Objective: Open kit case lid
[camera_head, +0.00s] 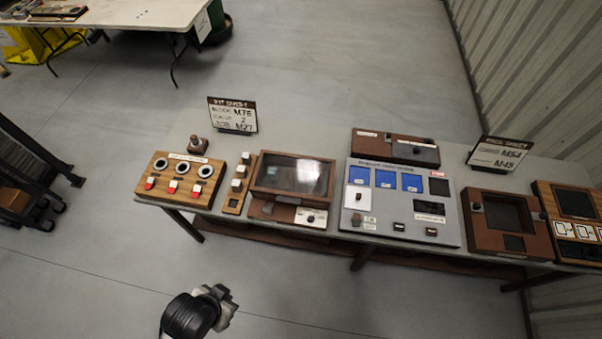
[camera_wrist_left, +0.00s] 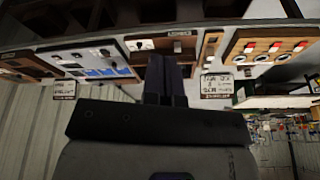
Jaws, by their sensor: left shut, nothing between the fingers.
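A brown case with a clear window lid (camera_head: 292,174) sits on the long table, left of the grey panel. Its lid looks shut, and a pale plate with a small knob is at its front edge. I cannot be sure that this is the kit case. My left gripper (camera_head: 222,294) is over the floor in front of the table, apart from the case. In the left wrist view its dark fingers (camera_wrist_left: 166,78) are shut together and empty, and they partly cover the upside-down table edge. My right gripper is not in view.
The grey table (camera_head: 190,140) also bears a wooden panel with three dials (camera_head: 176,178), a grey panel with blue screens (camera_head: 400,200), a brown open-topped box (camera_head: 505,222) and standing signs (camera_head: 232,115). A cart (camera_head: 35,180) stands at left.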

